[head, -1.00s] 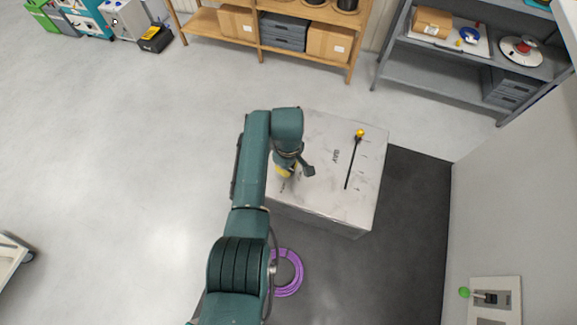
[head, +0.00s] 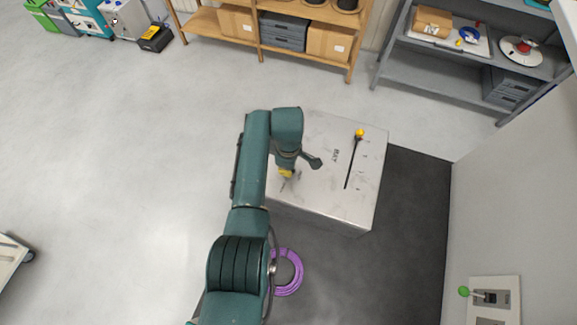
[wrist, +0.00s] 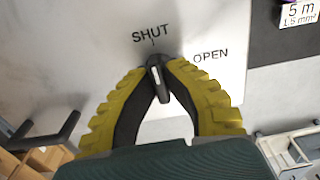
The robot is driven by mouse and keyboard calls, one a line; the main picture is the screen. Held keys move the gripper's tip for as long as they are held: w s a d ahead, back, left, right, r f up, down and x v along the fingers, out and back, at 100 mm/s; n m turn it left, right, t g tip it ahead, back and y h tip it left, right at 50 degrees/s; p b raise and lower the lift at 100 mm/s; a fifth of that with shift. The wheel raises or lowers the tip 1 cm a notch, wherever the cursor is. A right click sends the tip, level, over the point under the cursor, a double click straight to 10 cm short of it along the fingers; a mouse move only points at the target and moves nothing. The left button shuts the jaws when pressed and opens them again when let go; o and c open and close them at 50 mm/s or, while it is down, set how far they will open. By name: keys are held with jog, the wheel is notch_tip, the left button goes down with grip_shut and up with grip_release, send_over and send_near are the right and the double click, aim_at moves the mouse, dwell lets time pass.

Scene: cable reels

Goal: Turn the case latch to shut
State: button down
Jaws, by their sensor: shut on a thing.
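The case latch (wrist: 163,94) is a small black knob with a white mark, on a pale marbled panel (wrist: 95,35). In the wrist view it points up and slightly left, towards the short tick under the SHUT label (wrist: 150,34). The OPEN label (wrist: 210,54) is to its right. My gripper (wrist: 158,80) has yellow ribbed fingers, shut on the latch from both sides. In the head view my gripper (head: 286,173) is at the left side of the marbled case (head: 355,205); the latch is hidden there.
A slot with a yellow-knobbed lever (head: 359,133) is on the case top, right of my gripper. A purple cable coil (head: 289,272) lies on the floor in front. In the wrist view a black bar handle (wrist: 50,138) is at lower left. Floor left of the case is clear.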

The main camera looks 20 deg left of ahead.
jog(key=shift+s+f, duration=0.1)
jog(key=shift+f, duration=0.05)
jog(key=c, duration=1.1)
grip_release()
notch_tip(320, 180, up, 12)
jog(key=shift+r, duration=0.1)
